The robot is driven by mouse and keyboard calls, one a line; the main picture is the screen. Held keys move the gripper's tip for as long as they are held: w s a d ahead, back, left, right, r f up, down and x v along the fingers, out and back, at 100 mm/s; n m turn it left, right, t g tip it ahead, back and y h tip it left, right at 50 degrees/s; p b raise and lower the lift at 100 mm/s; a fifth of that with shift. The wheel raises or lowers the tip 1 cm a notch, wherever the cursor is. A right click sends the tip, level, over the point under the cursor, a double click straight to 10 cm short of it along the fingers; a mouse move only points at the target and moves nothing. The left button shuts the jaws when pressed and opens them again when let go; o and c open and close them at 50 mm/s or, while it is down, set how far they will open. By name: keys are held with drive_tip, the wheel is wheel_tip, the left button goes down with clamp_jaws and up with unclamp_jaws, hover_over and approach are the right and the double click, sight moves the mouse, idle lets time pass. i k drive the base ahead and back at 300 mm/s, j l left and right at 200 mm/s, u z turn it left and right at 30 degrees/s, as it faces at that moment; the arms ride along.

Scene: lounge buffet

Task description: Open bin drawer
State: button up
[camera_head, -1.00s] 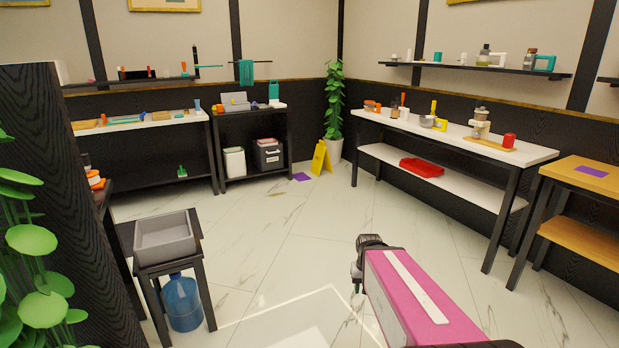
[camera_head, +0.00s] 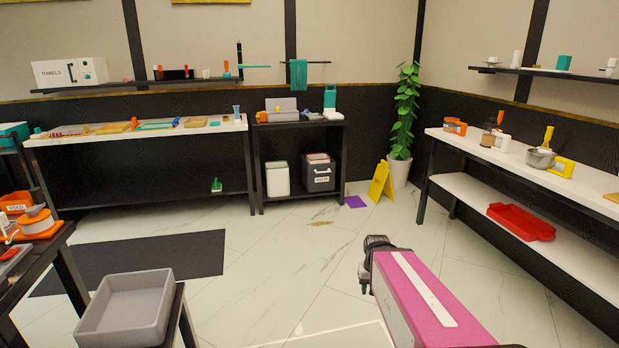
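My gripper (camera_head: 366,278) is at the end of my pink arm, low in the front right of the view. It is far from the bins and touches nothing visible. Its fingers are small and dark, so its opening is unclear.
A yellow wet-floor sign (camera_head: 381,182) and a potted plant (camera_head: 400,172) stand right of the bins, near a purple floor patch (camera_head: 355,202). A grey tub (camera_head: 125,308) is at the front left. A long white table (camera_head: 510,165) lines the right. The middle floor is open.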

sight(320, 177)
drive_tip(key=i+j+u, duration=0.1)
drive_tip(key=i+u, duration=0.15)
drive_tip(key=i, duration=0.65)
drive_tip(key=i+u, duration=0.25)
drive_tip(key=i, duration=0.6)
drive_tip(key=i+u, duration=0.15)
drive_tip(key=i, duration=1.65)
drive_tip(key=i+j+z, duration=0.15)
drive_tip(key=i, duration=0.2)
drive_tip(key=i+j+z, duration=0.15)
drive_tip(key=i+j, duration=0.2)
